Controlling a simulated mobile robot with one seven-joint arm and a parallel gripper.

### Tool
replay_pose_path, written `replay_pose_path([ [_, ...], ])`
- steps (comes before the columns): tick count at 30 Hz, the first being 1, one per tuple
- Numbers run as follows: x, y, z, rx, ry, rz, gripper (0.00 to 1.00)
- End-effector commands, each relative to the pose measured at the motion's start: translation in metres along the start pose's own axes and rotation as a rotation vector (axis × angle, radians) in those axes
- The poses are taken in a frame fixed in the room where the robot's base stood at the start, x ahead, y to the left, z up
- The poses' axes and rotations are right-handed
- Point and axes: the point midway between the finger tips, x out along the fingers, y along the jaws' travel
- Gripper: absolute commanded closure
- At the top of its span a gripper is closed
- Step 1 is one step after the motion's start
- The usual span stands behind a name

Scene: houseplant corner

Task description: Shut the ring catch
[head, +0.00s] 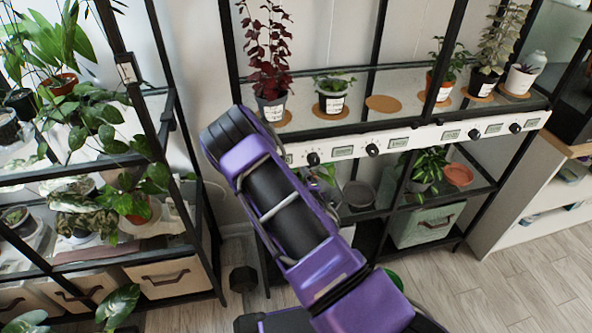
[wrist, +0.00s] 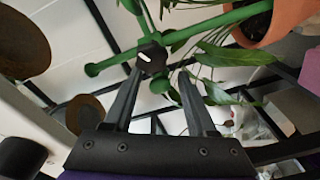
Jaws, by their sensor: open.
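In the wrist view, a green frame of rods (wrist: 110,64) with rounded ends crosses the upper middle. A dark round knob (wrist: 151,58) with a white mark sits on it; it looks like part of the ring catch, but I cannot tell whether the catch is open or shut. A terracotta pot (wrist: 283,22) with long green leaves is at the upper right, beside the frame. My gripper (wrist: 160,78) is open, its two dark fingers apart and pointing at the knob, with nothing visibly held. In the head view, my purple arm hides the gripper and the catch.
A black shelf rack carries potted plants and a white strip (head: 400,140) with several dials. A plant rack (head: 75,186) stands at the left. A green storage box (head: 425,226) is on the low shelf. Wooden floor (head: 520,285) is clear at the lower right.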

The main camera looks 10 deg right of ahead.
Motion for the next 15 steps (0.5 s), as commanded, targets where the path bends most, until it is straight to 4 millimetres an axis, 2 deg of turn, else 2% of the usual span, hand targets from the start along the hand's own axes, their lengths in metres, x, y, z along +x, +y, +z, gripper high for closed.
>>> replay_pose_path([
  [4,-0.007,0.0,0.001,0.0,-0.002,-0.001,0.43],
  [7,-0.022,0.0,0.001,-0.001,-0.003,-0.003,0.43],
  [15,-0.087,-0.001,0.001,-0.002,-0.005,-0.005,0.43],
])
